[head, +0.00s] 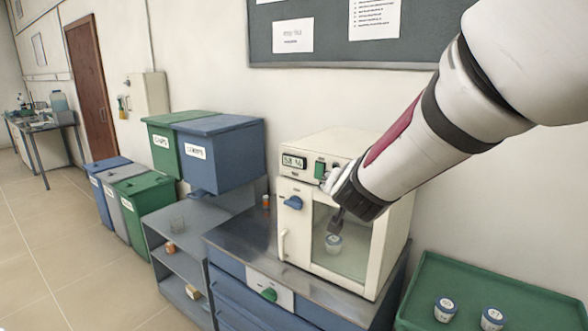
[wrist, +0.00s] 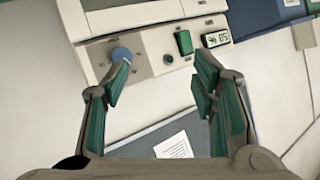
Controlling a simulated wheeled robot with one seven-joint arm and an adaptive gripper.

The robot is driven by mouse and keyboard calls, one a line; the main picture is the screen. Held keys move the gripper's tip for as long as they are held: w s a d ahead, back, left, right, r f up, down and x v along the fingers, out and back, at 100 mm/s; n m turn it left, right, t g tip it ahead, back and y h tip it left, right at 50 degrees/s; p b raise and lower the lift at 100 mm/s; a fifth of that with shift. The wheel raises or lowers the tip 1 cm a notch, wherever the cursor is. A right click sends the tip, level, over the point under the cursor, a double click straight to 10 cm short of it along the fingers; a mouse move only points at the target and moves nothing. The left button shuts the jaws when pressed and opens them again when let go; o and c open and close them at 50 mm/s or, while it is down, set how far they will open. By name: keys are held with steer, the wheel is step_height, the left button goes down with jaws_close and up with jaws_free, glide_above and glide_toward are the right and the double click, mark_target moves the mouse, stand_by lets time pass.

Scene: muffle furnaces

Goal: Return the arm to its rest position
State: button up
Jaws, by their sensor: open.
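My gripper (head: 337,222) is in front of the cream muffle furnace (head: 300,225), near the glass of its door in the head view. In the wrist view my gripper (wrist: 162,85) is open, with its green-padded fingers apart and nothing between them. My white arm (head: 400,130) reaches in from the upper right. The furnace door looks shut. A small white labelled jar (head: 333,243) shows through the glass. The blue knob (wrist: 121,54), green switch (wrist: 184,42) and display (wrist: 215,38) lie beyond the fingertips in the wrist view.
The furnace stands on a metal-topped blue cabinet (head: 230,236). A green tray (head: 500,285) with two lidded jars (head: 445,309) is at the lower right. A grey shelf (head: 165,240) and several bins (head: 140,200) stand left. The tiled floor at far left is clear.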

steer(key=s+d+r+n+g+y, duration=0.1)
steer(key=s+r+n+g+y, duration=0.1)
steer(key=s, duration=0.7)
steer(key=s+r+n+g+y, duration=0.2)
steer(key=s, duration=0.6)
steer(key=s+d+f+g+h, duration=0.1)
steer(key=s+d, duration=0.2)
steer(key=s, duration=0.5)
steer(key=s+d+f+n+g+h, duration=0.1)
steer(key=s+d, duration=0.3)
steer(key=s, duration=0.5)
steer(key=shift+s+f+g+h, duration=0.2)
steer(key=shift+f+g+h, duration=0.3)
steer(key=shift+f+g, duration=0.25)
steer(key=shift+a, duration=0.1)
